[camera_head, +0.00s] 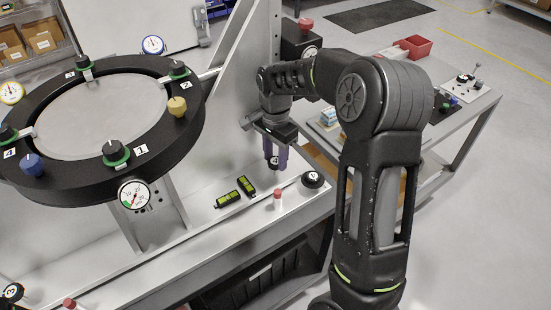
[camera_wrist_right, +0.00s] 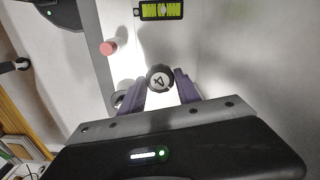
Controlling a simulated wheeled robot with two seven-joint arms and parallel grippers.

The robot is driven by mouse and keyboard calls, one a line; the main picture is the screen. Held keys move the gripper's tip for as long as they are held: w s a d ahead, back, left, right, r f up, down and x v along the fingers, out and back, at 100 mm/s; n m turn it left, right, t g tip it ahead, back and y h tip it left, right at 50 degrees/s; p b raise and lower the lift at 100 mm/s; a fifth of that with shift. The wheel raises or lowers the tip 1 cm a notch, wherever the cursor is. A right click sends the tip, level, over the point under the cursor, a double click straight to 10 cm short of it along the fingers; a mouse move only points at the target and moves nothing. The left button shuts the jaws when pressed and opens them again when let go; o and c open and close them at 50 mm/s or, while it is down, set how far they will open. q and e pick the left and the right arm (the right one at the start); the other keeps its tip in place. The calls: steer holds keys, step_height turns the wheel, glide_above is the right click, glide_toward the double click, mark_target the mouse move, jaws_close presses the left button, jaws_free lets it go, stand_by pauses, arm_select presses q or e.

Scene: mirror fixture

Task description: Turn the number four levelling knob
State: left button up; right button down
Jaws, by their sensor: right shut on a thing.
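The number four levelling knob (camera_wrist_right: 160,78) is black and ribbed, with a white face marked 4. In the right wrist view it sits between the purple fingers of my right gripper (camera_wrist_right: 162,84). In the head view my right gripper (camera_head: 274,158) points down at the bench, and the knob (camera_head: 274,163) shows at its fingertips. The gripper is shut on the knob. The black mirror ring (camera_head: 180,128) with its grey disc (camera_head: 95,115) stands at the left, with numbered labels and clamps on it. My left gripper is out of view.
Two green spirit levels (camera_head: 228,198) lie on the bench left of the gripper. A red-topped white post (camera_head: 277,200) and another black knob (camera_head: 312,179) stand close by. A dial gauge (camera_head: 134,194) is below the ring. A side table (camera_head: 470,108) stands at right.

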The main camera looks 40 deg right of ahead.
mark_target(275, 161)
steer(key=m, duration=0.3)
steer(key=shift+m, duration=1.9)
steer(key=c, duration=0.9)
jaws_free()
steer(key=shift+o, duration=0.2)
steer(key=shift+r+b, duration=0.3)
steer(key=shift+r, duration=3.6)
